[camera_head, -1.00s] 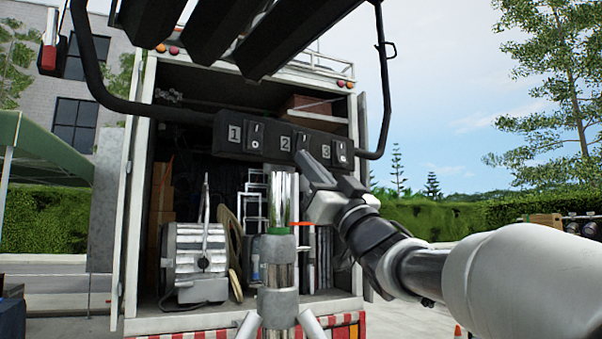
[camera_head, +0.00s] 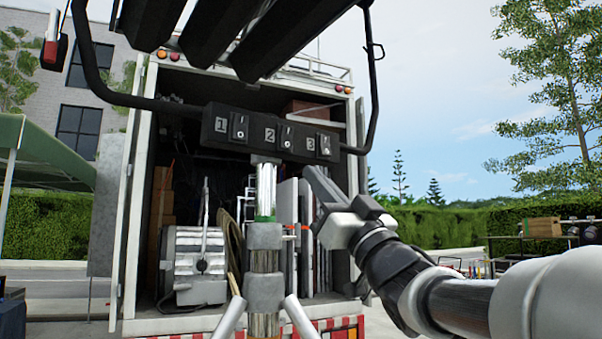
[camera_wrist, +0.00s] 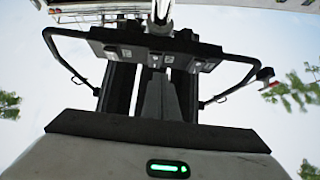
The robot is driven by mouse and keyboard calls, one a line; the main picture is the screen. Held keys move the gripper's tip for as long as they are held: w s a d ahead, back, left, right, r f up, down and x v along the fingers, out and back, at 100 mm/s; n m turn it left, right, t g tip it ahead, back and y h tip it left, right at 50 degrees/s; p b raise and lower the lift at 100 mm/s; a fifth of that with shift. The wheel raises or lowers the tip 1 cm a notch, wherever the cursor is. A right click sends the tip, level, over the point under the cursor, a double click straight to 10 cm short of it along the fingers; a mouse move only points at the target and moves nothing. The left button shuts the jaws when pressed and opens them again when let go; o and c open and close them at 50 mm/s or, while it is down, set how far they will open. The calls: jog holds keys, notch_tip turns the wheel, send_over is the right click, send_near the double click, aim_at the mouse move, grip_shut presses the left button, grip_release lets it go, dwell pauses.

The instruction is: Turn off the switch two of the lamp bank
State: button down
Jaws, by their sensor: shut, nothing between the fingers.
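The lamp bank's black switch box (camera_head: 254,139) hangs on a curved black frame in the head view. It carries three rocker switches with number plates 1, 2 and 3. Switch two (camera_head: 287,138) is the middle one, right of its plate, uncovered; I cannot tell its rocker position surely. My gripper (camera_head: 313,174) is shut and empty, below and right of switch two, apart from the box in the picture. In the wrist view the switch box (camera_wrist: 155,47) appears upside down beyond my shut gripper (camera_wrist: 157,82); its switches are too small to read.
A metal stand (camera_head: 264,250) holds the lamp bank up from below. Dark lamp bars (camera_head: 215,35) overhang the box. An open truck (camera_head: 140,200) with a cable reel (camera_head: 196,265) stands behind. Open sky and hedge lie to the right.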

jog(key=shift+v, duration=1.3)
jog(key=shift+w+f, duration=0.2)
jog(key=s+d+f+m+g+h+p, duration=0.1)
jog(key=d+f+m+g+h+p, duration=0.3)
jog(key=f+h, duration=0.5)
jog(key=s+d+f+m+g+h+p, duration=0.1)
jog(key=s+d+f+m+h, duration=0.1)
jog(key=d+f+m+h, duration=0.65)
jog(key=s+a+f+n+g+y+p, duration=0.1)
jog(key=s+f+g, duration=0.4)
jog(key=s+f, duration=0.5)
jog(key=s+a+f+n+g+p, duration=0.1)
jog(key=s+f+n+g, duration=0.3)
jog(key=s+f, duration=0.5)
jog(key=shift+s+a+f+g+y+p, duration=0.4)
jog(key=shift+a+f+g, duration=0.25)
jog(key=shift+f, duration=0.3)
